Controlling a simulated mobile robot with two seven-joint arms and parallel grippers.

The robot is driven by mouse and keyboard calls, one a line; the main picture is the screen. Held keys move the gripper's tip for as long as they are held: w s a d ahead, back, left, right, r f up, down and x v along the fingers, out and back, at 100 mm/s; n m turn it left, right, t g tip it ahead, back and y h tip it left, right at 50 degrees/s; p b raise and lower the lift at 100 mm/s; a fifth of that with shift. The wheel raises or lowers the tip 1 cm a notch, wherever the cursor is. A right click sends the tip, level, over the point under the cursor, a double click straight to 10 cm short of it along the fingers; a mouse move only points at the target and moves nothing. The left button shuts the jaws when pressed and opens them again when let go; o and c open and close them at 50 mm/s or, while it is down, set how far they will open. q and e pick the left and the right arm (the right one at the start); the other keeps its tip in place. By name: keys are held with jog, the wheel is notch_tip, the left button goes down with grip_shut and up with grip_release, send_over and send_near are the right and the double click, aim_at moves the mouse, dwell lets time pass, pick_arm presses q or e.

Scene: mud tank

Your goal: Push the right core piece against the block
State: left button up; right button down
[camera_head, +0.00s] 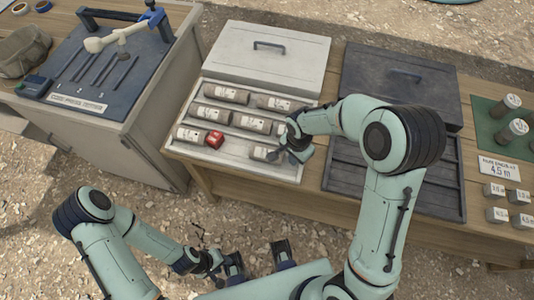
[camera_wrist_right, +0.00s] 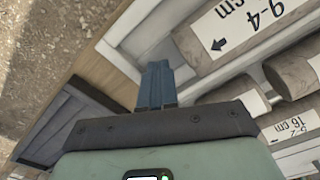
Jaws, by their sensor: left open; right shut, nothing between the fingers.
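The red block (camera_head: 214,139) sits in the front row of the white core tray (camera_head: 232,160). A left core piece (camera_head: 188,134) lies just left of it. The right core piece (camera_head: 261,153) lies further right in that row, with a gap between it and the block. My right gripper (camera_head: 288,152) is shut and empty at the right end of this piece; contact cannot be told. In the right wrist view its closed fingers (camera_wrist_right: 157,85) are beside labelled core (camera_wrist_right: 240,30); the block is not seen there. My left gripper (camera_head: 259,258) is open and empty in front of the table.
Several more core pieces (camera_head: 226,93) fill the tray's rear rows. Its lid (camera_head: 268,58) lies behind. A dark empty tray (camera_head: 400,180) is to the right, and small labelled blocks (camera_head: 495,190) stand at far right. A tool cabinet (camera_head: 115,130) is on the left.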

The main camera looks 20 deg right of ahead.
aim_at(269, 151)
dwell(0.4)
